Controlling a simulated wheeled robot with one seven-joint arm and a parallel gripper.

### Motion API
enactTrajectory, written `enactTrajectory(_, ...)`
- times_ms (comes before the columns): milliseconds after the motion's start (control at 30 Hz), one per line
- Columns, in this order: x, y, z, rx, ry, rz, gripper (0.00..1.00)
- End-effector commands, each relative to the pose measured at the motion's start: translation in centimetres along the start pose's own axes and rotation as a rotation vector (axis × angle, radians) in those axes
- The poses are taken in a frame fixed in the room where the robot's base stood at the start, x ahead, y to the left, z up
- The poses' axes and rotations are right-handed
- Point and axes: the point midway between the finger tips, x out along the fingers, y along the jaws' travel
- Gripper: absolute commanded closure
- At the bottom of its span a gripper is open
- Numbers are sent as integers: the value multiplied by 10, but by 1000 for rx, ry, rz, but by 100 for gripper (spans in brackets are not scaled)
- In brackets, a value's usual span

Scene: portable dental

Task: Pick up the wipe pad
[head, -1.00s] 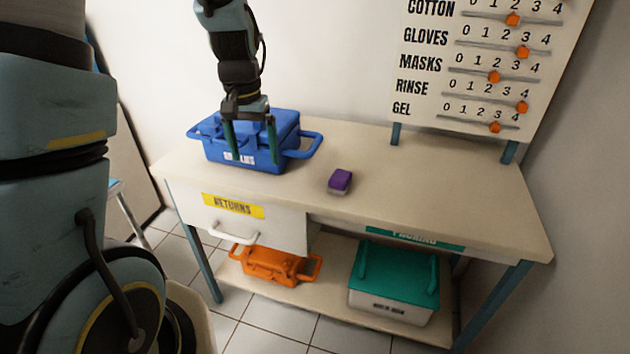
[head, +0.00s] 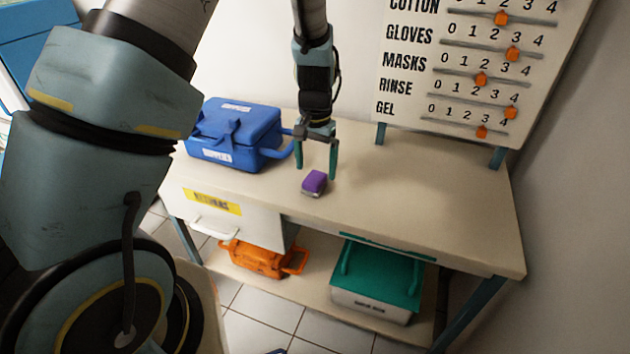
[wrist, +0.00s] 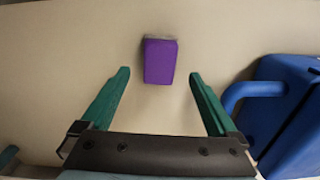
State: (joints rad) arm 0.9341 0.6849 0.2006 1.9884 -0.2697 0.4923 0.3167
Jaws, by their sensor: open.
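The wipe pad is a small purple block with a pale grey underside (head: 314,182), lying on the beige table top. It also shows in the wrist view (wrist: 160,62), ahead of the fingertips and roughly midway between them. My gripper (head: 317,176) is open, with its two green fingers pointing down above and just behind the pad in the head view. In the wrist view my gripper (wrist: 158,75) has nothing between its fingers, and the pad is apart from both. Nothing hides the pad's purple top.
A blue case (head: 235,135) stands left of the pad, its handle close to my gripper. A board with sliders (head: 460,70) rises at the back right. The table's right side is clear. An orange case (head: 258,260) and a teal-lidded box (head: 375,305) sit on the lower shelf.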

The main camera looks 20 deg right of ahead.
Motion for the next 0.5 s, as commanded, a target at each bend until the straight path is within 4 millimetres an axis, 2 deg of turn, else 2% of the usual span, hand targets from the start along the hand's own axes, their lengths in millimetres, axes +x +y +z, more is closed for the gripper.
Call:
enactTrajectory(267, 33, 2, 1, -1, -3, 0, 5)
enactTrajectory(500, 39, 2, 1, -1, -1, 0, 5)
